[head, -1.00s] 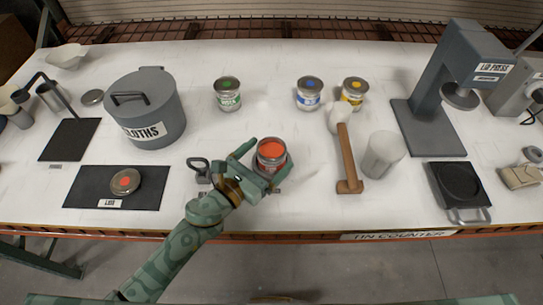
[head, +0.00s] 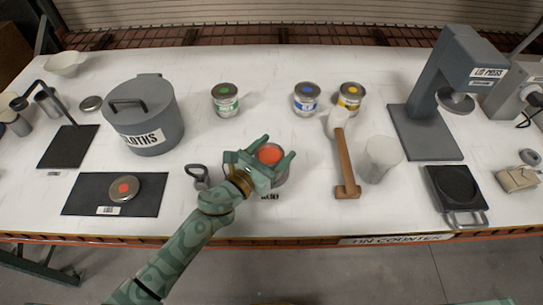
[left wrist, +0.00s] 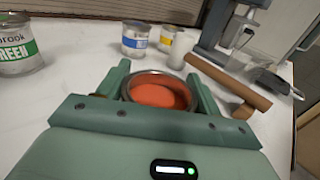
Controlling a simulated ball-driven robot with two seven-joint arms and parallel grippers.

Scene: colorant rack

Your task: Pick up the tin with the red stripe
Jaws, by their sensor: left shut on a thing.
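The open tin full of red-orange colorant (head: 270,154) stands near the front middle of the counter. Its stripe is hidden by my gripper. My left gripper (head: 276,160) is shut on this tin, with one finger on each side of it. In the left wrist view the tin (left wrist: 158,92) sits between the two fingers, its open top showing. I cannot tell whether it is clear of the counter. A lid with a red dot (head: 124,188) lies on the dark mat at the front left. My right gripper is not in view.
Tins with green (head: 225,100), blue (head: 306,98) and yellow (head: 350,97) marks stand behind. A mallet (head: 344,160) and a pale cup (head: 381,158) are to the right. The cloths pot (head: 146,122), lid press (head: 428,130) and an opener-like tool (head: 198,175) stand around.

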